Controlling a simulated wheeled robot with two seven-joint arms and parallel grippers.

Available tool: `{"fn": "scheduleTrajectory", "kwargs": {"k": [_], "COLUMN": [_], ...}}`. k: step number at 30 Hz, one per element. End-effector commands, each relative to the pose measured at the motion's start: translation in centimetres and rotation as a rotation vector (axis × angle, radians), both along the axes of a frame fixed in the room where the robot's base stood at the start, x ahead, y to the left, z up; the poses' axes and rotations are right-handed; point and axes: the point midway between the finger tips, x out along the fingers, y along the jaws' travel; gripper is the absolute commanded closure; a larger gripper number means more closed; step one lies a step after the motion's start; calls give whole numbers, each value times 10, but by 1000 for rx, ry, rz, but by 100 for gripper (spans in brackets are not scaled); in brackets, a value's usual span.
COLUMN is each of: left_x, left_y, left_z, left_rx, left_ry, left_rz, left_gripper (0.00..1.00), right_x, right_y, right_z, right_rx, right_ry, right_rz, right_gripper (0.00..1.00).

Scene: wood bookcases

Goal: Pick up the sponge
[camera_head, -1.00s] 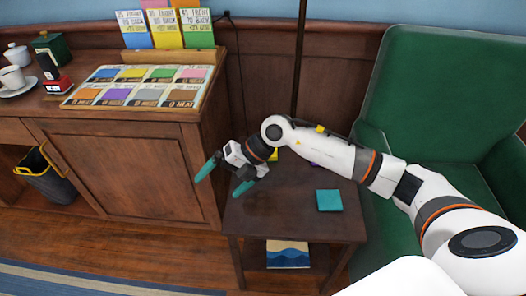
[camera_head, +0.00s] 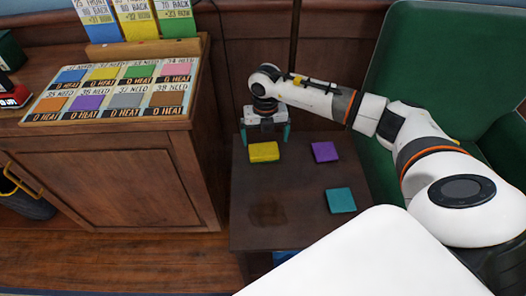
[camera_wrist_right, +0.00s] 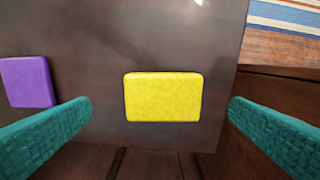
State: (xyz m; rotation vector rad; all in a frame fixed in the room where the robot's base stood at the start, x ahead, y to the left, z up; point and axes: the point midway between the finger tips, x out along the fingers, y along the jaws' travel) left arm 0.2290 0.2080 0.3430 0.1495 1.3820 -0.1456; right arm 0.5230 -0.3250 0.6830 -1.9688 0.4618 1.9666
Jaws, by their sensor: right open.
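A yellow sponge (camera_head: 264,152) lies flat near the back left of a small dark side table (camera_head: 285,225). A purple sponge (camera_head: 324,151) lies to its right, and a teal sponge (camera_head: 341,200) lies nearer the front right. My right gripper (camera_head: 265,137) is open just behind and above the yellow sponge, pointing down. In the right wrist view the yellow sponge (camera_wrist_right: 163,97) sits between the two teal fingers, apart from both. The purple sponge (camera_wrist_right: 27,82) is beyond the left finger. My left gripper is not in view.
A wooden cabinet (camera_head: 110,185) with a board of coloured squares (camera_head: 115,88) stands left of the table. A green armchair (camera_head: 450,75) is close on the right. A thin dark pole rises behind the table. The table's front left is clear.

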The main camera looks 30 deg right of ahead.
Motion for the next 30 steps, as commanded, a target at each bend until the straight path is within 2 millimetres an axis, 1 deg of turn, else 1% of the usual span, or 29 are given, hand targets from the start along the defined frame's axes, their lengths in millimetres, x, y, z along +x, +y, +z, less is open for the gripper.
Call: {"fn": "scheduleTrajectory", "kwargs": {"k": [1, 5, 8, 12, 15, 18, 24, 26, 30], "left_x": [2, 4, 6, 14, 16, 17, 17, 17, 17], "left_y": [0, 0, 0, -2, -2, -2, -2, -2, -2], "left_z": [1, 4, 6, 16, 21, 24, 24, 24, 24], "left_rx": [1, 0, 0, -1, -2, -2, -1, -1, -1], "left_ry": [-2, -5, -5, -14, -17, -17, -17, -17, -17], "left_rz": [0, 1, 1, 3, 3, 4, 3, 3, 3], "left_gripper": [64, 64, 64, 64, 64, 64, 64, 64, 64], "right_x": [0, 0, 3, 7, 7, 7, 7, 7, 7], "right_y": [0, 1, 1, 0, 0, -1, 0, 0, 0], "right_z": [-6, -14, -26, -48, -58, -62, -62, -62, -62], "right_rx": [0, 2, 3, 4, 4, 3, 3, 3, 3], "right_ry": [1, 1, 2, 1, 0, -1, -1, -1, -1], "right_rz": [0, 1, 0, 1, 1, 1, 2, 2, 2], "right_gripper": [0, 0, 0, 0, 0, 0, 0, 10, 33]}}
